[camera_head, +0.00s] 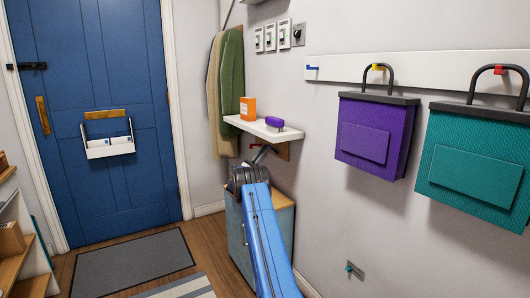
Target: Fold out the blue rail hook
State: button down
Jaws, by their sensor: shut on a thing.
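The blue rail hook (311,68) is a small blue piece at the left end of the white wall rail (415,68). It looks small and close to the rail, and nothing hangs on it. I cannot make out its exact angle. My blue arm rises from the lower middle to a dark joint in front of the low cabinet, well below and left of the hook. Nothing of mine touches the hook.
A purple bag (374,134) hangs on the yellow hook (378,67), and a teal bag (473,150) on the red hook (500,70). A white shelf (263,131) holds an orange box (248,109) and a purple brush-like object (275,123). Bare wall lies below the blue hook.

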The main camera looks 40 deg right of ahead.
jog(key=shift+t, duration=0.3)
jog(key=c, duration=1.6)
grip_release()
jog(key=shift+a, duration=0.1)
jog(key=shift+c, duration=0.2)
jog(key=v, duration=1.7)
jog(key=shift+f, duration=0.3)
jog(key=shift+w, duration=0.15)
